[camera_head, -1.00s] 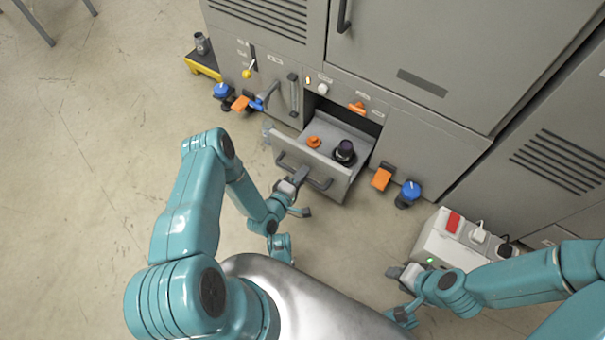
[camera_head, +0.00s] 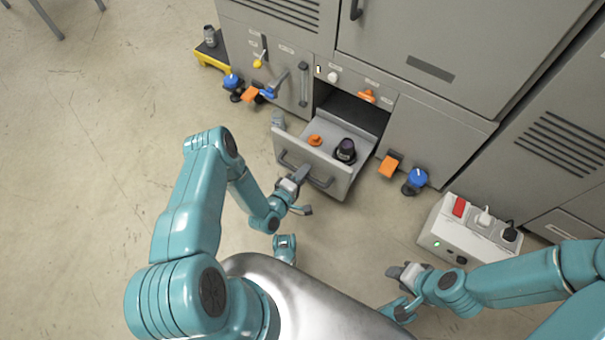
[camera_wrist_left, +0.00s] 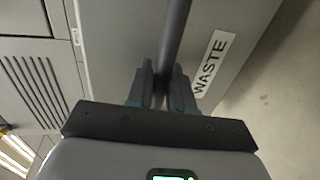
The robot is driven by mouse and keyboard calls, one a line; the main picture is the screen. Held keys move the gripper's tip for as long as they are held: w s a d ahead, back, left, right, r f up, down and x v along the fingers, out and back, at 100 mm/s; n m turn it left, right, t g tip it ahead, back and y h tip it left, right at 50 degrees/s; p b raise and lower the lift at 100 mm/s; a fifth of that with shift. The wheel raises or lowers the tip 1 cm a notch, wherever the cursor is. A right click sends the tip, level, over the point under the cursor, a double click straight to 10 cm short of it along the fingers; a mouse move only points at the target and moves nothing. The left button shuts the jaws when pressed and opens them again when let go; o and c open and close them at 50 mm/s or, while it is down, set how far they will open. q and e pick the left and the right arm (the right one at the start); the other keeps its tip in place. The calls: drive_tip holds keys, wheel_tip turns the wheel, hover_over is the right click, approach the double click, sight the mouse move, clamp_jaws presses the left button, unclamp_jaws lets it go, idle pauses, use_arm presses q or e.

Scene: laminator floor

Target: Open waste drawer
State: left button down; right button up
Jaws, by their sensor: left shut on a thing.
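The waste drawer (camera_head: 347,180) is a grey drawer low in the cabinet, standing pulled out with its inside showing. An orange knob-like piece (camera_head: 315,140) and a dark round-topped item (camera_head: 345,151) are in it. Its dark bar handle (camera_head: 322,184) runs across the front. My left gripper (camera_head: 301,174) is at the handle's middle. In the left wrist view, my left gripper (camera_wrist_left: 161,88) is shut on the handle bar (camera_wrist_left: 174,35), beside the WASTE label (camera_wrist_left: 211,64). My right gripper (camera_head: 404,274) is away from the drawer at the lower right; its finger gap is unclear.
A power box (camera_head: 470,232) with a red switch and plugs stands on the floor at right. Bare floor lies to the left.

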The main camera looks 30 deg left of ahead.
use_arm(q)
drive_tip(key=shift+d, duration=0.15)
drive_tip(key=c, duration=1.1)
unclamp_jaws()
drive_tip(key=shift+c, duration=0.2)
drive_tip(key=shift+w, duration=0.1)
use_arm(e)
drive_tip(key=shift+w, duration=0.15)
use_arm(q)
drive_tip(key=shift+s, duration=0.2)
